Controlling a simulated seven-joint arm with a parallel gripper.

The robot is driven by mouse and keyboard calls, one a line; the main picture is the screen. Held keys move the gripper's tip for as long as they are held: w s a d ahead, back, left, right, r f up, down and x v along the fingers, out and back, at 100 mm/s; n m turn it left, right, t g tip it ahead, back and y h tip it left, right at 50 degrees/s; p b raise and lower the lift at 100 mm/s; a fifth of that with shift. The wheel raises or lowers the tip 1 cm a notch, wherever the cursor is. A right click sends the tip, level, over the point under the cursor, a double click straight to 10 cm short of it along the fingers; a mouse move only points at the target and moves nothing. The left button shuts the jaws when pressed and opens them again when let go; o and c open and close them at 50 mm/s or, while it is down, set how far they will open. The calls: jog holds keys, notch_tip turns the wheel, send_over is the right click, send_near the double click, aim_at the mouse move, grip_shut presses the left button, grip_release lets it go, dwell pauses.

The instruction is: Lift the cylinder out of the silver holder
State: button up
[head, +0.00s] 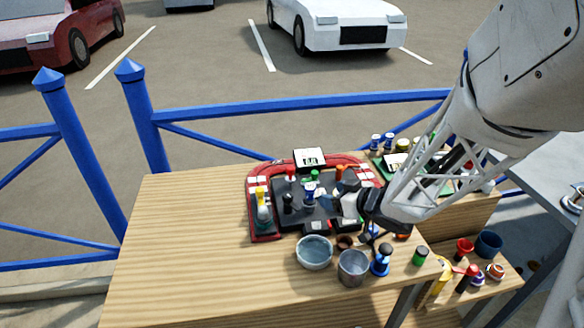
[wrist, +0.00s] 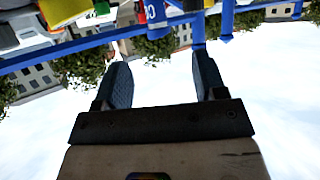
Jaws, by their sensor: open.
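A silver-grey cup-shaped holder (head: 352,267) stands upright near the front edge of the wooden table, in the head view. I cannot make out a cylinder standing in it. My gripper (head: 374,218) hangs above and behind it, over the right side of the black and red board, apart from the holder. In the wrist view my gripper (wrist: 162,78) has its two fingers spread wide with nothing between them. That view looks out at sky, buildings and railing, and the holder is not in it.
A grey-blue bowl (head: 314,252) stands left of the holder, and a blue pawn-like piece (head: 381,260) right of it. The black and red board (head: 262,228) carries several pieces. The table's left side is clear. A blue railing (head: 290,105) runs behind.

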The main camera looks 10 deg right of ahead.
aim_at(315, 189)
jog(key=shift+w, duration=0.1)
jog(key=shift+x, duration=1.2)
jog(key=shift+w+a, duration=0.1)
jog(key=shift+x, duration=2.5)
jog(key=shift+c, duration=0.2)
jog(key=c, duration=1)
jog(key=shift+r, duration=0.1)
